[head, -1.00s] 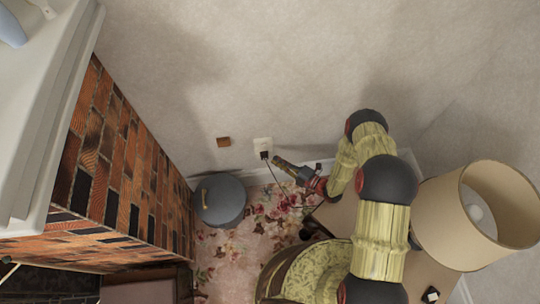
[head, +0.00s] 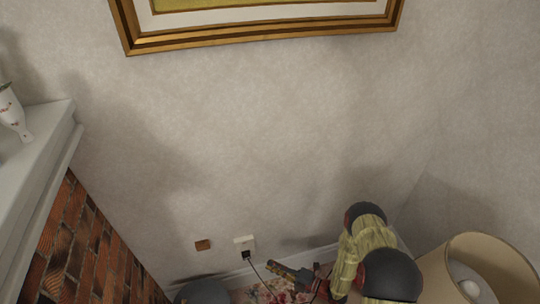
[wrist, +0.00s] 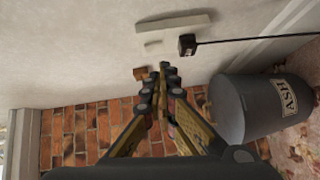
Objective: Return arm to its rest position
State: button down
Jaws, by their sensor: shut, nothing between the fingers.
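My gripper (head: 271,265) is low near the back wall in the head view, at the end of my yellow and black arm. In the wrist view my gripper (wrist: 163,68) has its fingers together with nothing between them. A white wall outlet (head: 244,243) with a black plug and cord is just left of and above the fingers in the head view. The outlet (wrist: 172,24) and the black plug (wrist: 187,44) also show ahead of the fingertips in the wrist view, apart from them.
A grey ash bin (wrist: 247,106) stands on the floor. The brick fireplace (head: 70,250) and white mantel (head: 35,150) are at left, with a white vase (head: 13,115). A lamp (head: 485,258) is at the lower right. A framed picture (head: 260,30) hangs above. The middle wall is clear.

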jog(key=s+a+r+n+g+h+p, duration=0.15)
jog(key=r+n+g, duration=0.35)
jog(key=r+n, duration=0.9)
jog(key=s+a+r+n+g+p, duration=0.15)
jog(key=r+n+g, duration=0.5)
jog(key=r, duration=1.35)
jog(key=s+d+r+n+t+h+p, duration=0.1)
jog(key=s+d+r+n+t+h, duration=0.1)
jog(key=s+d+r+n+h, duration=0.2)
jog(key=s+d+r+n+t+h+p, duration=0.1)
jog(key=s+d+r+n+t+h, duration=0.2)
jog(key=s+d+r+n+h, duration=0.2)
jog(key=s+d+r+n+t+h+p, duration=0.1)
jog(key=s+d+r+n+t+h, duration=0.2)
jog(key=s+d+r+n, duration=0.6)
jog(key=shift+s+d+r+n+h, duration=0.3)
jog(key=shift+d+r+n+h, duration=0.4)
jog(key=shift+r+n, duration=2.5)
jog(key=shift+s+r+m+t, duration=0.15)
jog(key=shift+r+m+t, duration=0.1)
jog(key=shift+r+m, duration=0.7)
